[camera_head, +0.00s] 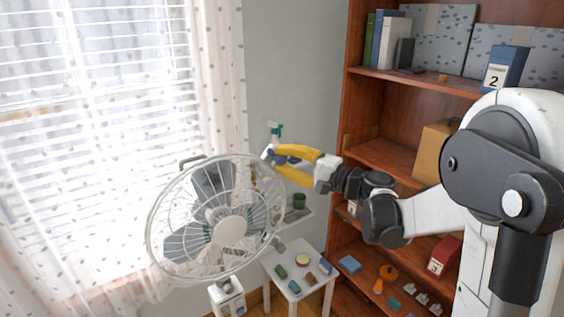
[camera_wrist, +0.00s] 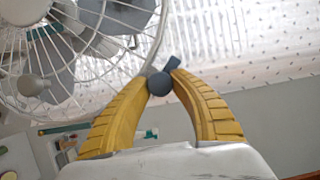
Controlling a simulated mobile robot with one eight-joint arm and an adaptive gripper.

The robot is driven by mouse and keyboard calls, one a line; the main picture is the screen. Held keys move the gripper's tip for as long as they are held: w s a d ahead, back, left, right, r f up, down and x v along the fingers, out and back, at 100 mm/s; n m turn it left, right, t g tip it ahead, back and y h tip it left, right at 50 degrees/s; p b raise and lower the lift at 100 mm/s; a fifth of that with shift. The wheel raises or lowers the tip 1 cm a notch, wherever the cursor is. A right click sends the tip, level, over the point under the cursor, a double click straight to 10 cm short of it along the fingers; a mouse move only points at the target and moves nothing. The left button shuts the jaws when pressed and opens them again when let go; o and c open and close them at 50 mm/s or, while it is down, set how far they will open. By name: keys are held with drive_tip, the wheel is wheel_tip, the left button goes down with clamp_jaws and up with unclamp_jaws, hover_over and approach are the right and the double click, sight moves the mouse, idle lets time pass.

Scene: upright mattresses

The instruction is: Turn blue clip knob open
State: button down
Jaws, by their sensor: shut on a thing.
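The blue clip knob (camera_wrist: 159,83) is a small dark blue knob at the rim of a white fan (camera_wrist: 130,83). In the wrist view it sits between the yellow fingertips of my gripper (camera_wrist: 159,80), which are shut on it. A short blue tab of it sticks up to the right. In the head view my gripper (camera_head: 267,158) reaches in from the right to the upper right rim of the fan (camera_head: 230,231). The knob is small there and partly hidden by the fingers.
A white table (camera_head: 313,294) with several small objects stands below the fan. A wooden bookshelf (camera_head: 365,151) with books and boxes is at the right. A window with blinds (camera_head: 90,130) and a dotted curtain (camera_head: 224,70) are behind and left of the fan.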

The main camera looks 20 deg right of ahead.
drive_tip(key=shift+a+r, duration=0.1)
drive_tip(key=c, duration=1.4)
unclamp_jaws()
drive_tip(key=o, duration=0.3)
drive_tip(key=shift+a, duration=0.15)
drive_tip(key=shift+s+d, duration=0.2)
drive_tip(key=shift+d, duration=0.1)
drive_tip(key=v, duration=1.1)
drive_tip(key=shift+s+d, duration=0.15)
drive_tip(key=shift+s, duration=0.05)
